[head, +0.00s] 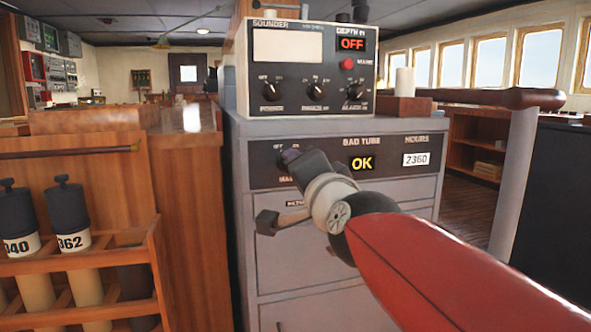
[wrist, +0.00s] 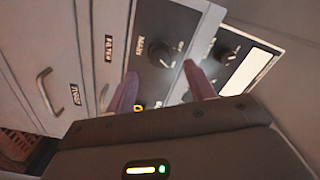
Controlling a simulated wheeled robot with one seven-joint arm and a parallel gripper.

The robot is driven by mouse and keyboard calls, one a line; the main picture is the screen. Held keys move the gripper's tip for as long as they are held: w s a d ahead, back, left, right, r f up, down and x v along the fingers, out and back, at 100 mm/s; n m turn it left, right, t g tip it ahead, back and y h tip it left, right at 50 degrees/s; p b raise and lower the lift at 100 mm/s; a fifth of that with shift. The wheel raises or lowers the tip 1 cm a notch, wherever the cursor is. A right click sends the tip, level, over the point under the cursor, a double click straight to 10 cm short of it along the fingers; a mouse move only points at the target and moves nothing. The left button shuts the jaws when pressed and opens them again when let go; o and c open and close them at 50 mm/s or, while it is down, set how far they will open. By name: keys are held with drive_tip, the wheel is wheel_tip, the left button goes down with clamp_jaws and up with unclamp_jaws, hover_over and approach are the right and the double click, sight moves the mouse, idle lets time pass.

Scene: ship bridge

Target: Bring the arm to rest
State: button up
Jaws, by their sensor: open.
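My arm (head: 415,262) reaches from the lower right toward the front of a grey cabinet (head: 412,240). My gripper (head: 290,156) is at the cabinet's upper panel, near its left end, and partly covers the labels there. In the wrist view my gripper (wrist: 160,72) is open, with its two purple fingers apart and nothing seen held between them. A dark knob (wrist: 157,54) beside the word MAIN shows just beyond the gap between the fingers. I cannot tell whether the fingers touch the panel.
A sounder box (head: 290,60) with knobs and a red OFF display stands on the cabinet. The panel has an OK display (head: 362,164) and a 2360 counter (head: 416,159). A wooden rack (head: 90,262) with dark-capped tubes stands left. A handrail post (head: 512,185) is right.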

drive_tip(key=shift+v, duration=1.05)
drive_tip(key=s+d+f+n+g+h+p, duration=0.2)
drive_tip(key=s+d+f+g, duration=0.4)
drive_tip(key=s+f, duration=0.3)
drive_tip(key=s+d+f+n+g+h+p, duration=0.3)
drive_tip(key=s+d+f+n+g+p, duration=0.2)
drive_tip(key=s+f, duration=0.5)
wheel_tip(320, 180, down, 3)
drive_tip(key=shift+d+f+n+g+p, duration=0.2)
drive_tip(key=shift+d+n+g+p, duration=0.15)
drive_tip(key=shift+d+n, duration=0.75)
